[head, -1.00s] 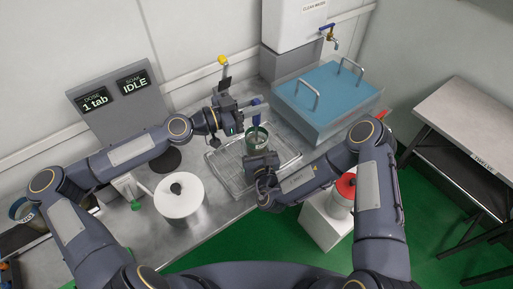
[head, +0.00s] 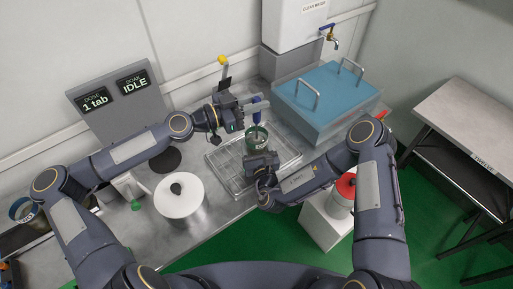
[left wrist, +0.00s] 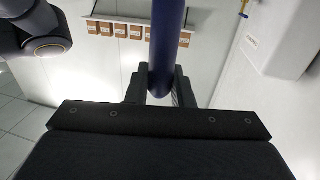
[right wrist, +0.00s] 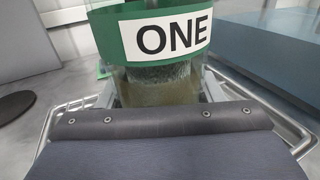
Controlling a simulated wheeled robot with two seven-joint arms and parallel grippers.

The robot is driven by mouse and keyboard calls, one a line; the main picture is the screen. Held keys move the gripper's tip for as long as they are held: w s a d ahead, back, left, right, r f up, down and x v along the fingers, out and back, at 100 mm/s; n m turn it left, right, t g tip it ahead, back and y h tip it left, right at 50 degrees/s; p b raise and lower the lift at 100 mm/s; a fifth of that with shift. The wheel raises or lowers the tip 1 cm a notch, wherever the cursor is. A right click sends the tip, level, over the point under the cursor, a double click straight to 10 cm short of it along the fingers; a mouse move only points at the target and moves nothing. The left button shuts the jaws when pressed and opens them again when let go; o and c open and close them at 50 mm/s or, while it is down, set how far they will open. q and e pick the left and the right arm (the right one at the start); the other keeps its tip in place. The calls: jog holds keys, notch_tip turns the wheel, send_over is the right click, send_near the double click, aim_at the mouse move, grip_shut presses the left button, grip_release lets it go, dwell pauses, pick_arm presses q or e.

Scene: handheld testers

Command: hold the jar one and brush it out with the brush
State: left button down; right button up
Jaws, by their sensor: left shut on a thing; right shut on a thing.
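Jar one is a clear jar with a green band (head: 257,140); its white ONE label (right wrist: 168,36) fills the top of the right wrist view. My right gripper (head: 262,161) is shut on it and holds it upright over the wire rack. A cloudy, brownish film shows on the jar's lower wall. The brush has a blue handle (head: 257,105), also seen in the left wrist view (left wrist: 167,35). My left gripper (head: 246,108) is shut on this handle. The brush points down at the jar's mouth; its bristle end is hidden, so its depth inside cannot be told.
The wire rack (head: 226,168) lies under the jar. A blue-lidded basin (head: 328,92) stands to the right, below a tap (head: 330,34). A white round canister (head: 180,200) stands at left. A dosing panel (head: 115,95) reads IDLE.

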pick_arm(q)
jog(key=shift+w, duration=0.2)
jog(key=shift+r, duration=2.55)
jog(key=shift+f, duration=2.55)
jog(key=shift+r, duration=0.1)
jog(key=shift+r, duration=2.45)
jog(key=shift+f, duration=2.55)
